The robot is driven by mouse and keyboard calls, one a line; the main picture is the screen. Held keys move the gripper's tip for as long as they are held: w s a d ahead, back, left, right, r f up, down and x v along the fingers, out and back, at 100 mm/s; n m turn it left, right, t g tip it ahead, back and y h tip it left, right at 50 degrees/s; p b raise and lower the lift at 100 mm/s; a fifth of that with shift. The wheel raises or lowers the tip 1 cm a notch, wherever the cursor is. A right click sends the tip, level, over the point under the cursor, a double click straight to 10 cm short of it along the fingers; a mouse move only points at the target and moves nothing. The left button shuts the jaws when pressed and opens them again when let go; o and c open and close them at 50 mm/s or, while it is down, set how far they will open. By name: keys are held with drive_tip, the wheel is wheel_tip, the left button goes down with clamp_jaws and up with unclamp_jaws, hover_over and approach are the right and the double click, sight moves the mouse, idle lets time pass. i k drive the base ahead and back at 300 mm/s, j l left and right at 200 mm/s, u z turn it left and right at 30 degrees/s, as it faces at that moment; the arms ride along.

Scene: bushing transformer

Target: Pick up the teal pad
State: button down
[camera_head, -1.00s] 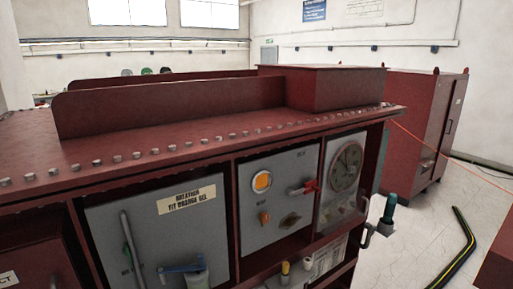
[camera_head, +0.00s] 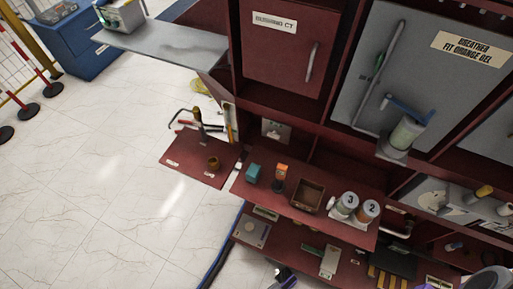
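A small teal block (camera_head: 253,172), the only clearly teal piece I see, sits at the left end of the dark red open shelf (camera_head: 300,216). It stands beside an orange-and-black item (camera_head: 279,178), apart from it. I cannot tell whether it is soft or hard. No gripper of mine can be made out in this view. Nothing touches the teal block.
On the same shelf are an open brown box (camera_head: 308,196) and canisters numbered 3 (camera_head: 347,204) and 2 (camera_head: 368,210). A lower shelf holds several small parts. A red side tray (camera_head: 195,163) juts out at left. Pale floor (camera_head: 100,190) is clear at left.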

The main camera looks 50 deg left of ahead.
sight(252, 173)
drive_tip(key=k+j+u, duration=0.15)
drive_tip(key=u, duration=1.75)
drive_tip(key=z, duration=1.65)
drive_tip(key=u, duration=1.65)
drive_tip(key=i+j+z, duration=0.1)
drive_tip(key=z, duration=0.25)
drive_tip(key=j+z, duration=0.2)
drive_tip(key=z, duration=0.2)
drive_tip(key=i+j+z, duration=0.1)
drive_tip(key=z, duration=0.25)
drive_tip(key=j, duration=0.1)
